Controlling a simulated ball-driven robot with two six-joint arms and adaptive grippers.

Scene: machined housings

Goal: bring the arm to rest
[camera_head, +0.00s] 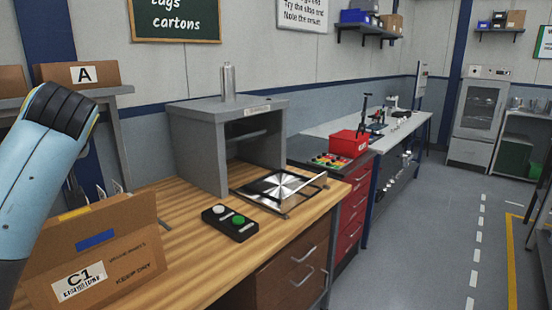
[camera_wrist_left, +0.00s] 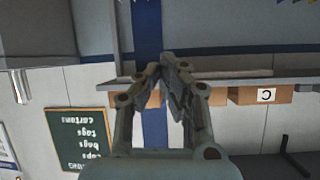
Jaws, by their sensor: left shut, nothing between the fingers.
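My left arm (camera_head: 40,165) comes in at the left edge of the head view, in front of the shelf and above the carton. My left gripper (camera_wrist_left: 170,72) shows in the left wrist view, where the picture is upside down. Its two fingers meet at the tips with nothing between them. They are in front of a blue wall post and a shelf, and I cannot tell how far away those are. My right gripper is in neither view.
An open carton marked C1 (camera_head: 95,255) stands close by my left arm on the wooden bench (camera_head: 190,275). The floor (camera_head: 420,255) at right has clear room.

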